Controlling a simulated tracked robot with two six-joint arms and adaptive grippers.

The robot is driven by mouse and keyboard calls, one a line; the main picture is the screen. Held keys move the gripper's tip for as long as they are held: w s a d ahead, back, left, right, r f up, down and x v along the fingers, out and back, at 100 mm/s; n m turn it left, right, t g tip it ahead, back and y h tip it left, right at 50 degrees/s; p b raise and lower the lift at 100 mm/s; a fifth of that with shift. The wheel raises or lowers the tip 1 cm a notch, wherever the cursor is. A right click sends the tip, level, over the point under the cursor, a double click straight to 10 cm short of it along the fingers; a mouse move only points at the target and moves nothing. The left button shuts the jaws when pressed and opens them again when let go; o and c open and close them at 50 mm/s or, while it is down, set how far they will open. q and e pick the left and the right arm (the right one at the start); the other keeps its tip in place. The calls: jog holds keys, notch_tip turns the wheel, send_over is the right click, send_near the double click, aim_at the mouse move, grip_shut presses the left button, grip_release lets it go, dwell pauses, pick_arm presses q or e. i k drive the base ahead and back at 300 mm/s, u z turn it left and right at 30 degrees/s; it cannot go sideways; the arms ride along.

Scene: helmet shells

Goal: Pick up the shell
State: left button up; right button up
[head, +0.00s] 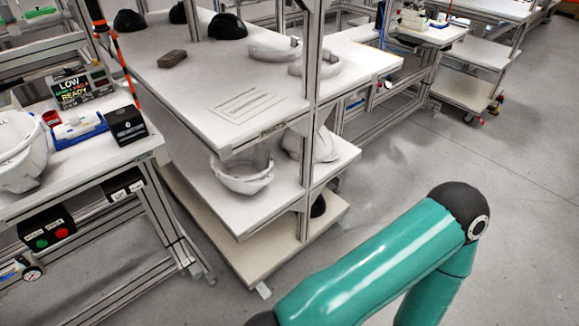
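A white helmet shell (242,178) sits on the middle shelf of the rack, its open side seemingly up. A second white shell (322,146) is beside it to the right, partly hidden by the rack post. A larger white shell (22,160) stands on the workbench at the left edge, cut off by the frame. Several black shells, one of them in clear view (227,26), lie at the back of the top shelf. Neither of my grippers is in view. A teal arm of mine reaches across the lower right, well apart from the shells.
The rack's top shelf (190,85) holds a brown block (172,59) and white curved pieces (275,50). Metal posts (309,110) stand before the shelves. The left bench holds a blue tray (80,130) and a black box (126,125). Floor (400,160) right of the rack is clear.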

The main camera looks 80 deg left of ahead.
aim_at(251, 169)
jog(key=z, duration=0.25)
jog(key=i, duration=0.7)
jog(key=u, duration=1.35)
jog(key=i, duration=0.2)
jog(key=u, duration=2.2)
jog(key=k, duration=0.6)
jog(key=u, duration=0.4)
jog(key=i, duration=1.65)
jog(key=z, duration=0.3)
